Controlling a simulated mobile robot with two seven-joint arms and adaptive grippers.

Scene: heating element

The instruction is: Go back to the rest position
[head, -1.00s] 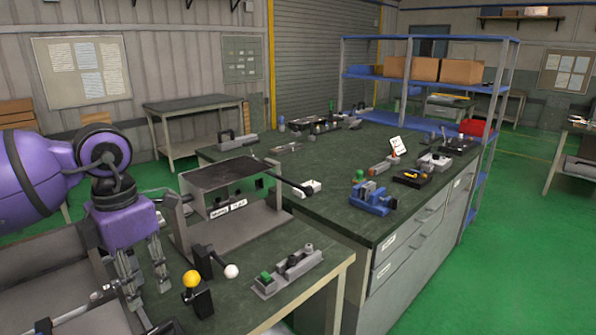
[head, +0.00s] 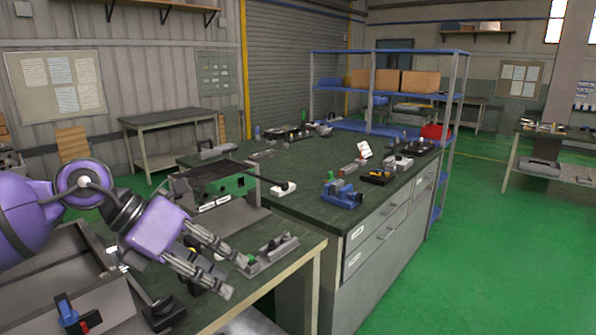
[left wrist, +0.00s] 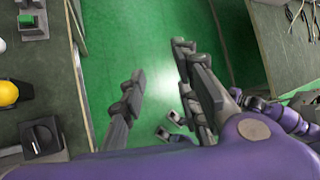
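My left gripper (head: 236,277) is in the head view, pointing right and down above the front bench. Its fingers are apart, and they also show in the left wrist view (left wrist: 160,62) with only green floor between them. It holds nothing. My right gripper is not in the head view. In the left wrist view, a purple arm part (left wrist: 285,117) shows at the right edge, and small grey finger-like parts (left wrist: 178,122) show low in the middle; whether they are my right gripper's fingers is unclear.
A yellow knob (left wrist: 6,93) and a black switch (left wrist: 42,137) are near the left gripper. Green floor (head: 480,270) at right is clear.

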